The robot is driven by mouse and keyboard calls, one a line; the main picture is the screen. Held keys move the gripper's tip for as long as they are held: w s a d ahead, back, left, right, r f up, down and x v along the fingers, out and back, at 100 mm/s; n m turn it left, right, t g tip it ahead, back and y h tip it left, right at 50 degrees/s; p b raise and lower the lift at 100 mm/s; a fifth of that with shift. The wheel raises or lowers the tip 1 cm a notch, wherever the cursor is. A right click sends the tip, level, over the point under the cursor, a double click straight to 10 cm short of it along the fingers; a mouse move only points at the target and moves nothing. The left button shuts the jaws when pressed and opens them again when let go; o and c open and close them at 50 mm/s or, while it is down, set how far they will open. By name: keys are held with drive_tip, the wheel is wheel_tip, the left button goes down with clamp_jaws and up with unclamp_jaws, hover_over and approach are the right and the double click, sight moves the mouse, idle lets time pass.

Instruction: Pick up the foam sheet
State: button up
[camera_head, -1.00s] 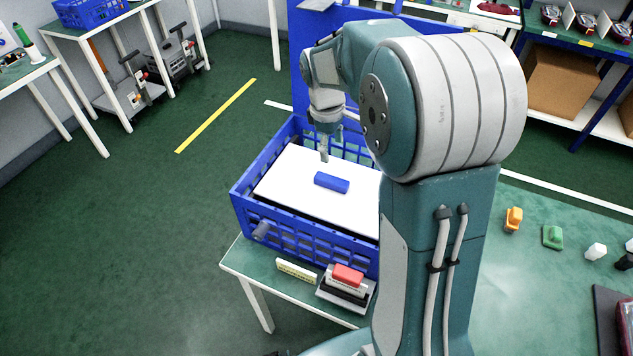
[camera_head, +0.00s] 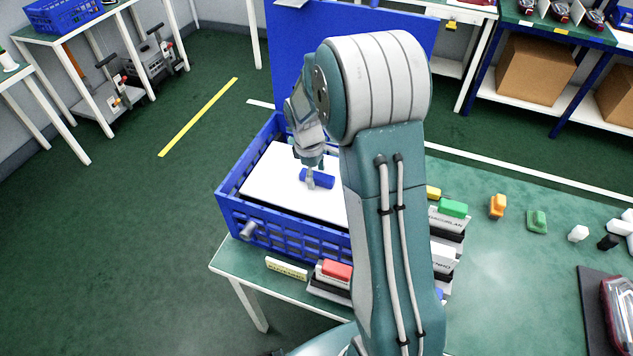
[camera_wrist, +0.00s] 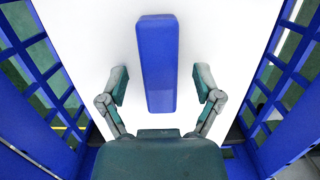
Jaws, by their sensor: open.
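The white foam sheet (camera_head: 262,189) lies flat inside the blue crate (camera_head: 299,242), and a blue block (camera_head: 318,179) sits on top of it. The block looks like a handle; whether it is fixed to the sheet I cannot tell. My gripper (camera_head: 309,178) is at the block, pointing down. In the wrist view, the open fingers of my gripper (camera_wrist: 160,88) stand on either side of the lower part of the blue block (camera_wrist: 157,60), with a gap on each side. The white sheet (camera_wrist: 95,40) fills the space beneath. My arm hides the sheet's right side in the head view.
The crate walls (camera_wrist: 47,95) rise close on both sides of the gripper. The crate stands on a green table (camera_head: 500,290). A red-topped piece (camera_head: 338,270) is in front of the crate. Small coloured parts and a tail lamp (camera_head: 620,308) lie to the right.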

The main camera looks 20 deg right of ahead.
drive_tip(key=shift+f, duration=0.25)
drive_tip(key=shift+s, duration=0.1)
clamp_jaws()
